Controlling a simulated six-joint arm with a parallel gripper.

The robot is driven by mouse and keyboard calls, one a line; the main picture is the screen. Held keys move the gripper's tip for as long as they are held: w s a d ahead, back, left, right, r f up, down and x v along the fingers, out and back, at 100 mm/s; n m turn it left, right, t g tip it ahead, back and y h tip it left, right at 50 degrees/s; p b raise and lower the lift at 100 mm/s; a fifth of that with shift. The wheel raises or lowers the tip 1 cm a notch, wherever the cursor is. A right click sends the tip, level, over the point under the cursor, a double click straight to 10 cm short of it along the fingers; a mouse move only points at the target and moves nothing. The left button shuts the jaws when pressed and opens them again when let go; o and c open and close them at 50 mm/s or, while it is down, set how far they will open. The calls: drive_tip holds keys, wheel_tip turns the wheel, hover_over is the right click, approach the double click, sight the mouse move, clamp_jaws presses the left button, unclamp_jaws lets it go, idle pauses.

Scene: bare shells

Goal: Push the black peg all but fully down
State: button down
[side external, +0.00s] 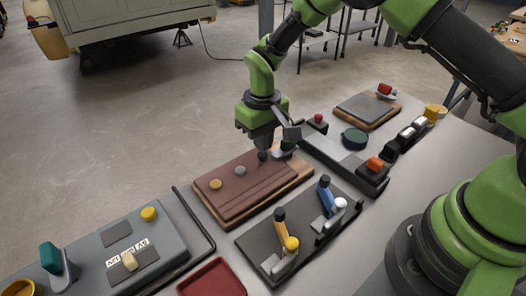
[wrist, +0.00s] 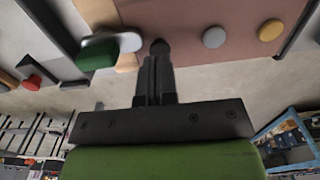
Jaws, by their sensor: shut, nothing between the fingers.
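The black peg (side external: 262,156) stands in the brown board (side external: 222,194), at the right end of a row with a grey peg (side external: 240,170) and a tan peg (side external: 215,184). My gripper (side external: 263,147) is shut and empty, pointing down right over the black peg. In the wrist view the shut fingertips (wrist: 157,60) end at the round dark top of the black peg (wrist: 160,46). I cannot tell whether they touch it. How far the peg stands out of the board is hard to see.
A green knob on a metal lever (wrist: 98,54) is close beside the black peg. A dark panel with orange and blue levers (side external: 300,228) lies in front of the board. A grey panel with a red button (side external: 318,118) lies behind right. A red tray (side external: 213,278) is at the front.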

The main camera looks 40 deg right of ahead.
drive_tip(key=shift+f, duration=1.2)
drive_tip(key=shift+r, duration=3.55)
drive_tip(key=s+d+r+m+t+y, duration=0.1)
drive_tip(key=s+d+r+m+t, duration=0.15)
drive_tip(key=s+r, duration=0.6)
drive_tip(key=s+d+r+m+t+y, duration=0.1)
drive_tip(key=s+d+r+t, duration=0.15)
drive_tip(key=s+r, duration=0.65)
drive_tip(key=s+r+t, duration=0.2)
drive_tip(key=s, duration=0.3)
drive_tip(key=shift+s+r, duration=0.35)
drive_tip(key=shift+r, duration=0.05)
drive_tip(key=shift+a+m, duration=0.1)
drive_tip(key=shift+m, duration=0.15)
